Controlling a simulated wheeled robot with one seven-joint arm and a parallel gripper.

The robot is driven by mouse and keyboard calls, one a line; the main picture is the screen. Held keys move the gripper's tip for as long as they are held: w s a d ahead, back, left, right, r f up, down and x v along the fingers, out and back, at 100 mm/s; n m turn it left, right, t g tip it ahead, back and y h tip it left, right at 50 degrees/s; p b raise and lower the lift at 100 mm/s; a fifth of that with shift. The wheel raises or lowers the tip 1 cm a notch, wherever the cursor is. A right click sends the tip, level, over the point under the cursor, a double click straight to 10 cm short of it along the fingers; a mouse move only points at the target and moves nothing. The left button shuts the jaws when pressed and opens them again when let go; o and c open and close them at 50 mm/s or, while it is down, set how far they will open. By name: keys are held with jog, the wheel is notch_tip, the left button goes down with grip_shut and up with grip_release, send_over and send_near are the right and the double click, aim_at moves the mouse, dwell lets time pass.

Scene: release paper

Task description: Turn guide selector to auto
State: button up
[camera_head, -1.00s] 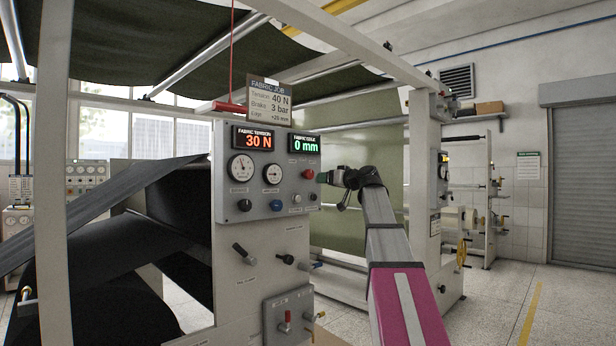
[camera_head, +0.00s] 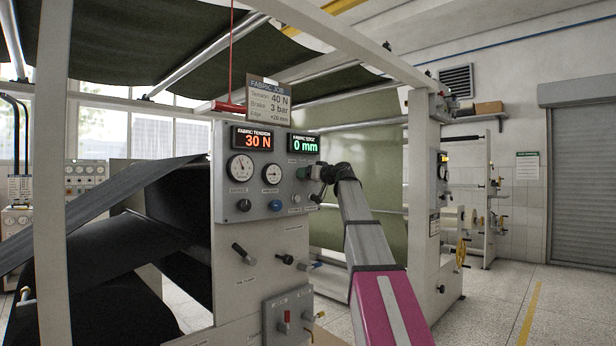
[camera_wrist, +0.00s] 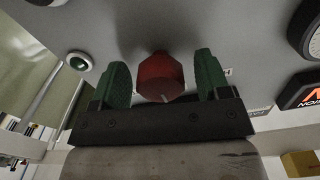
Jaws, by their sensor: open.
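A red faceted knob (camera_wrist: 161,76) stands out from the grey control panel (camera_head: 230,205). In the wrist view it lies between the two green fingers of my gripper (camera_wrist: 160,63), with a gap on each side. My gripper is open around the knob and not closed on it. In the head view my gripper (camera_head: 314,173) is at the panel's right edge and hides the knob. The label by the knob is too small to read, so I cannot tell whether it is the guide selector or how it is set.
The panel also bears a red tension display (camera_head: 254,139), a green edge display (camera_head: 303,144), two gauges and several knobs. A small green round button (camera_wrist: 80,62) is beside the fingers. Black fabric (camera_head: 90,260) hangs at left. The floor at right is clear.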

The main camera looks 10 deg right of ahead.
jog(key=shift+a, duration=0.1)
jog(key=c, duration=0.9)
jog(key=shift+c, duration=0.2)
